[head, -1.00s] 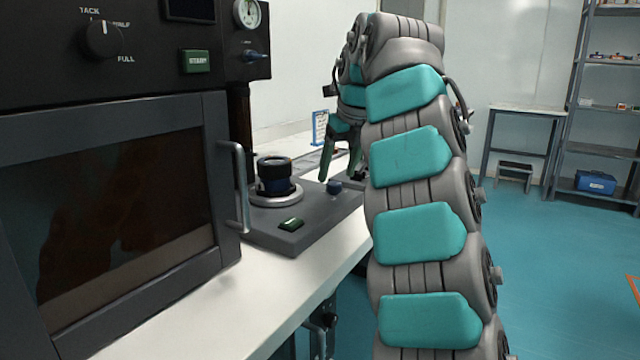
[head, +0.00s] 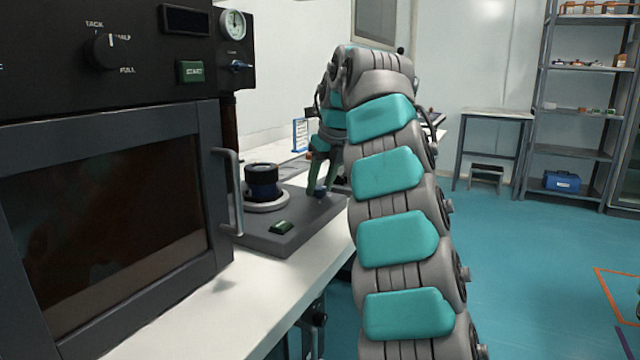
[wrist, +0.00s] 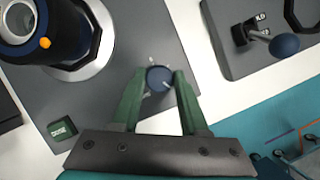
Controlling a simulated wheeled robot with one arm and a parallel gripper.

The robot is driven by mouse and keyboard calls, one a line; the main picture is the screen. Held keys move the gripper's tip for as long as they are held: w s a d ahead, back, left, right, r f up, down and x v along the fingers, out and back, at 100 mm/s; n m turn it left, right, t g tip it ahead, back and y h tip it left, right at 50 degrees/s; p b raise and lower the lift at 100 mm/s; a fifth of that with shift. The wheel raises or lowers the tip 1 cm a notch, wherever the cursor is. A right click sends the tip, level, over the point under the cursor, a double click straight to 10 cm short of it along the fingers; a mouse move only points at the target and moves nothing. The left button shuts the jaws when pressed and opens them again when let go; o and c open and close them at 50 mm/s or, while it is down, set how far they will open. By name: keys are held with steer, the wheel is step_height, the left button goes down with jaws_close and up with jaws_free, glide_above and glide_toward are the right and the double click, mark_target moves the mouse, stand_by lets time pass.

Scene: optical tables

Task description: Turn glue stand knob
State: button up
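The glue stand (head: 300,236) is a dark grey base plate on the white bench, also seen in the wrist view (wrist: 105,95). Its knob (wrist: 159,79) is small, round and dark blue, with light marks around it. It shows in the head view (head: 321,191) near the plate's right end. My gripper (wrist: 158,75) has green fingers, one on each side of the knob with very little space between. In the head view my gripper (head: 322,185) points down at the knob. Whether the fingers touch it is not clear.
A dark blue and black cylinder (head: 263,182) stands on a pale round seat on the plate, left of the knob. A green button (head: 281,227) is at the plate's front. The oven (head: 100,210) with a handle stands close left. Another grey device (wrist: 235,55) lies to the right.

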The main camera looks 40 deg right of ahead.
jaws_close()
steer(key=shift+m, duration=0.3)
steer(key=m+h, duration=0.2)
steer(key=m, duration=0.2)
steer(key=shift+a+r+m, duration=0.1)
steer(key=shift+r+m, duration=0.05)
steer(key=shift+m, duration=0.15)
steer(key=m, duration=0.2)
steer(key=m+g+h, duration=0.1)
steer(key=m, duration=0.1)
steer(key=shift+w+a+g, duration=0.15)
steer(key=shift+w+g, duration=0.05)
steer(key=shift+g, duration=0.1)
steer(key=shift+m+h, duration=0.3)
steer(key=shift+m, duration=0.4)
steer(key=shift+m+g, duration=0.3)
steer(key=o, duration=0.5)
jaws_free()
